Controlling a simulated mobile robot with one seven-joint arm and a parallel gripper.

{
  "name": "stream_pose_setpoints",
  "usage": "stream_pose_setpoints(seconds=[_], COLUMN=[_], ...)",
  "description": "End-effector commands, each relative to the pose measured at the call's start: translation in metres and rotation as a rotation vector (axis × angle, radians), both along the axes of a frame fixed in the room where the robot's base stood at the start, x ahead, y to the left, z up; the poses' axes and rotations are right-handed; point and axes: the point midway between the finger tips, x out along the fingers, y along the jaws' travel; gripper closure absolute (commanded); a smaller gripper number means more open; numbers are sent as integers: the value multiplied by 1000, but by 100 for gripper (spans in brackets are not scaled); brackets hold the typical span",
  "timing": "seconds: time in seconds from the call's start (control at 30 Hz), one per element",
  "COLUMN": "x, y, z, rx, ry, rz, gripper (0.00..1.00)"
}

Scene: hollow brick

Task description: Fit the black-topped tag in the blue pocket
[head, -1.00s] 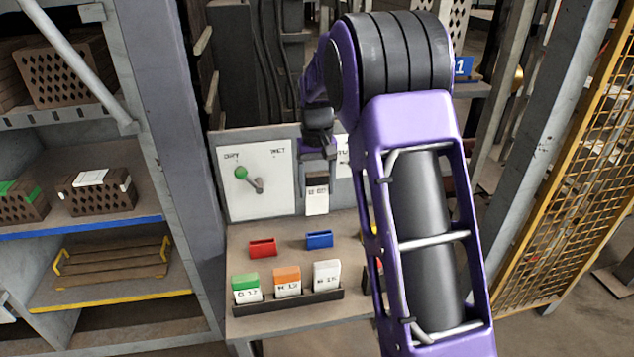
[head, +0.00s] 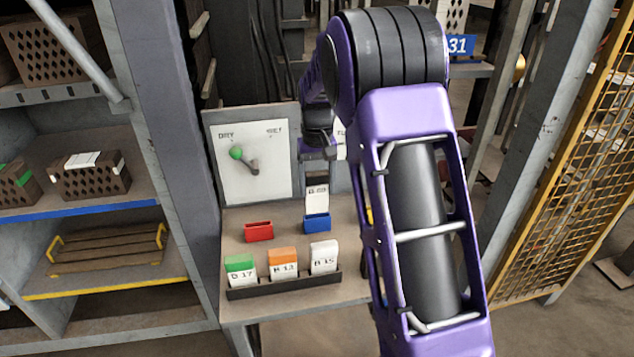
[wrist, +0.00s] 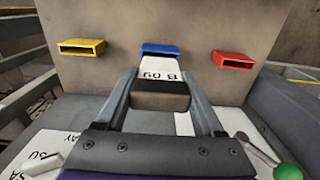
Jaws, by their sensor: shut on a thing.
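The tag is white with a "B 09" marking (wrist: 160,72); its black top (wrist: 160,98) sits between the fingers of my gripper (wrist: 160,84), which is shut on it. In the head view the white tag (head: 317,198) hangs upright directly over the blue pocket (head: 317,223). The tag's lower end meets the pocket's mouth; I cannot tell how far inside it is. In the wrist view the blue pocket (wrist: 160,48) lies straight beyond the tag, which covers most of its slot.
A red pocket (head: 259,231) stands left of the blue one. A yellow pocket (wrist: 82,46) shows in the wrist view. A rack (head: 285,286) in front holds green-, orange- and white-topped tags. A dial panel (head: 250,165) stands behind on the left.

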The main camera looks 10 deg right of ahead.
Motion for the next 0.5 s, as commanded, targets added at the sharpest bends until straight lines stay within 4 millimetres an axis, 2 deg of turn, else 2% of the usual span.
stream_pose_setpoints(seconds=[0.5], x=[0], y=[0], z=[-2], rx=[0], ry=[0], rz=[0], gripper=[85])
